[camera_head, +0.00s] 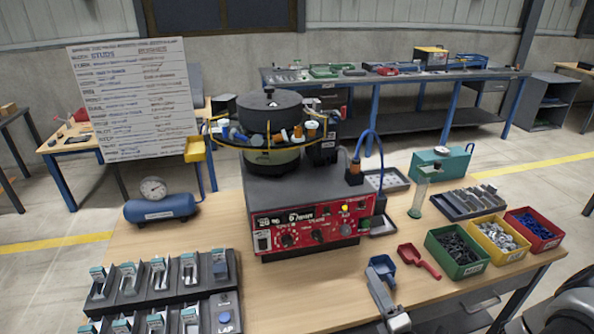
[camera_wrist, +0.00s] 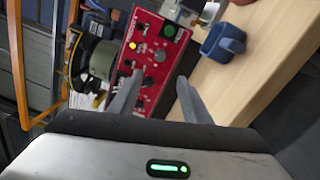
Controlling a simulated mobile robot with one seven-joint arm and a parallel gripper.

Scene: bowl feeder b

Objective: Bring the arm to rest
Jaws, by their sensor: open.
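My gripper (camera_wrist: 157,98) shows in the wrist view with its two grey fingers apart and nothing between them. Beyond the fingers is the red control panel (camera_wrist: 153,60) of the bowl feeder, seen tilted, with the wooden bench top (camera_wrist: 238,82) beside it. In the head view the bowl feeder (camera_head: 270,105) stands on its dark housing above the red panel (camera_head: 312,226). I cannot make out my gripper in the head view. A dark rounded part at the lower right edge there may be my arm.
A blue scoop (camera_head: 381,272) and a red scoop (camera_head: 418,260) lie near the bench front. Green (camera_head: 455,250), yellow (camera_head: 498,238) and red (camera_head: 534,229) bins of parts stand at the right. Dark racks (camera_head: 165,292) fill the front left. A gauge tank (camera_head: 160,207) is behind them.

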